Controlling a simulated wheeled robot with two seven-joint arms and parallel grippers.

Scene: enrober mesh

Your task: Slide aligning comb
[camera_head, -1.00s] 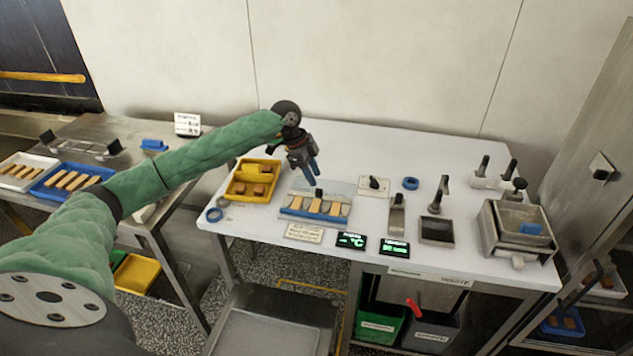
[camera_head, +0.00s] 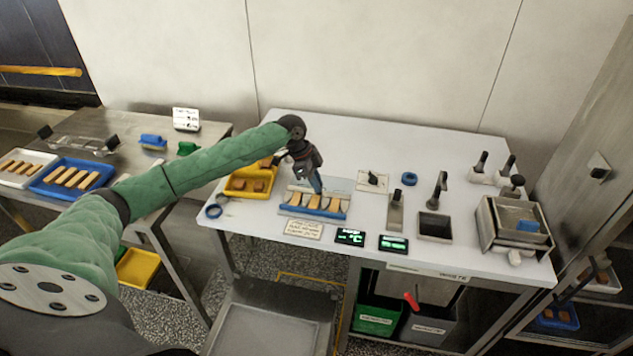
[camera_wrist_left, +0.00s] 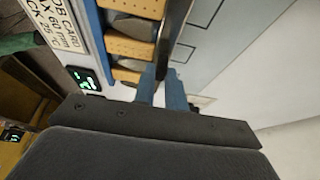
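The mesh board (camera_head: 342,186) lies on the white table, grey with a blue front edge. Several tan biscuit bars (camera_head: 315,201) lie across it, with grey pieces between them. My left gripper (camera_head: 317,186) points down over the board's back part, behind the bars. In the left wrist view its blue fingers (camera_wrist_left: 161,91) stand either side of the near end of a dark bar (camera_wrist_left: 171,38), probably the aligning comb, which runs beside the biscuit bars (camera_wrist_left: 129,46). The fingers look close together; whether they press on the bar is not clear. The comb's black knob is hidden. My right gripper is not in view.
A card (camera_head: 304,229) and two displays (camera_head: 350,237) lie in front. A switch plate (camera_head: 371,181) and a metal scraper (camera_head: 395,213) are to the right.

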